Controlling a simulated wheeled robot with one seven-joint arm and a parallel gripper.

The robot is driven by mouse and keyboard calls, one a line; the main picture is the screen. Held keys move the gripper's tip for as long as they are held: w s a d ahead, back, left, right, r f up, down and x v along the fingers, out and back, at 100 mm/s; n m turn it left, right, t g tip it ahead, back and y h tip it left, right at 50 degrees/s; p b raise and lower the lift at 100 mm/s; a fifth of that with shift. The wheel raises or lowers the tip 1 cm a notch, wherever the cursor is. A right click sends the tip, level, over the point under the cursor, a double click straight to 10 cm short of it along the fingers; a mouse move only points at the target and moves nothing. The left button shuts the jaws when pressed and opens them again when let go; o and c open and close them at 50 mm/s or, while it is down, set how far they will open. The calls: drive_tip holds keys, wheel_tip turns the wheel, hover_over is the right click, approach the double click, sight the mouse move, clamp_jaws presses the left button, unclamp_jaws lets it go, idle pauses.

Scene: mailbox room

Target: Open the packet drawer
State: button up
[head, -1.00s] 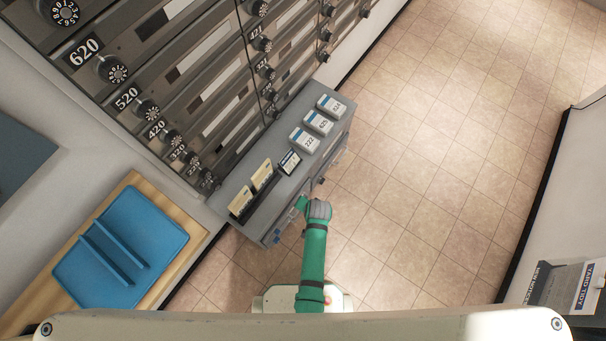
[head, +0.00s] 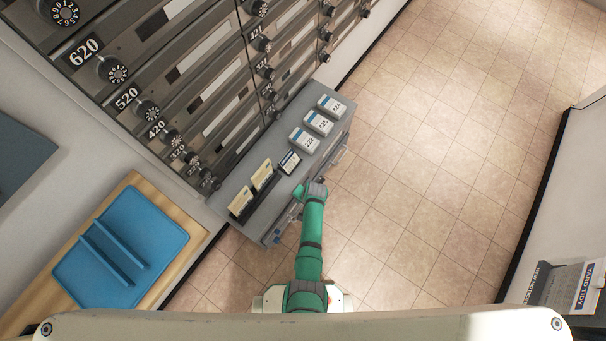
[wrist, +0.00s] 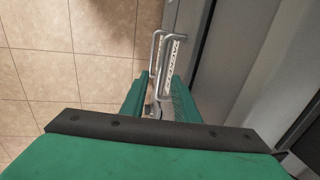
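The grey drawer cabinet (head: 262,222) stands against the mailbox wall, its drawer fronts facing the floor's open side. No drawer clearly stands out from it. Which drawer is the packet drawer cannot be read. My gripper (wrist: 157,100) is at the cabinet's front, its two green fingers apart. A silver bar handle (wrist: 160,55) on a grey front shows in the wrist view, its near end reaching between the fingers. Whether they touch it I cannot tell. In the head view, my gripper (head: 299,191) is beside the cabinet's front top edge and the arm hides part of the fronts.
Labelled packets (head: 319,122), cards (head: 262,175) and a small dark sign (head: 290,162) stand on the cabinet top. A blue tray (head: 125,245) lies on a wooden counter at left. Tiled floor (head: 420,180) is clear to the right.

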drive_tip(key=shift+w+a+f, duration=0.1)
drive_tip(key=shift+f, duration=0.55)
drive_tip(key=shift+w+a+f, duration=0.1)
drive_tip(key=shift+f, duration=0.5)
drive_tip(key=shift+c, duration=0.3)
clamp_jaws()
drive_tip(key=shift+s, duration=0.1)
